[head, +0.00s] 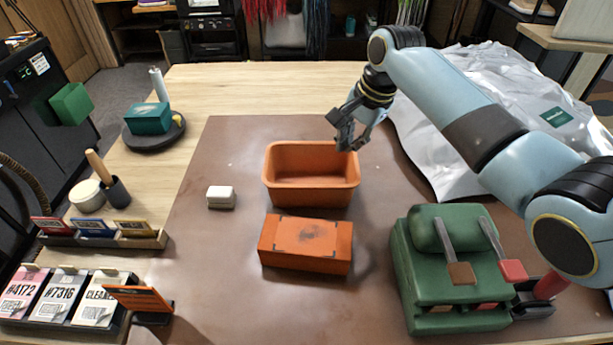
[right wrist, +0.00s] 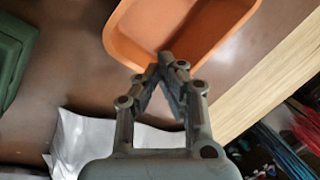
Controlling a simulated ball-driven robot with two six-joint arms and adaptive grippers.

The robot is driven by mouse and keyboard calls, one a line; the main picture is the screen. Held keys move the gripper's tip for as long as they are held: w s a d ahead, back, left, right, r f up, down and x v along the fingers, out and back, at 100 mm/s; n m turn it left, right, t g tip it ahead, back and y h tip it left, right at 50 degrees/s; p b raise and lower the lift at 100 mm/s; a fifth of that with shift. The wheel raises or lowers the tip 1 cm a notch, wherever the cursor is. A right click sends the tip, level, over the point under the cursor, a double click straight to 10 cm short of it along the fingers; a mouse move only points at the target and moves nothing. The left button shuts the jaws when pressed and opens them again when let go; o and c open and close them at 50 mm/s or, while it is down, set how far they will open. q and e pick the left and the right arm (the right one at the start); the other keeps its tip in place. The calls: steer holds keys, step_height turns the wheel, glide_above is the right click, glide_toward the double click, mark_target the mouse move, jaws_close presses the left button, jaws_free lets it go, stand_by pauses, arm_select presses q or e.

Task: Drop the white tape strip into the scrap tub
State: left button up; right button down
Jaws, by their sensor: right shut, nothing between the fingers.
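An open orange tub (head: 311,198), which looks like the scrap tub, stands on the brown mat; its visible inside looks empty. It also shows in the right wrist view (right wrist: 143,48). My right gripper (head: 349,146) is shut and empty above the tub's far right corner. In the right wrist view my right gripper's fingertips (right wrist: 166,58) meet over the tub's rim. I cannot make out a white tape strip in either view. My left gripper is not in view.
A orange box (head: 305,245) with dark corner marks lies just in front of the tub. A small white block (head: 221,197) sits left of it. A green machine with levers (head: 440,270) stands front right. Crumpled white sheeting (head: 440,150) covers the back right.

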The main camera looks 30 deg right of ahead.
steer(key=c, duration=1.9)
jaws_free()
steer(key=shift+c, duration=0.2)
steer(key=o, duration=0.4)
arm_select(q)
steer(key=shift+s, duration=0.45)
arm_select(e)
steer(key=v, duration=1.2)
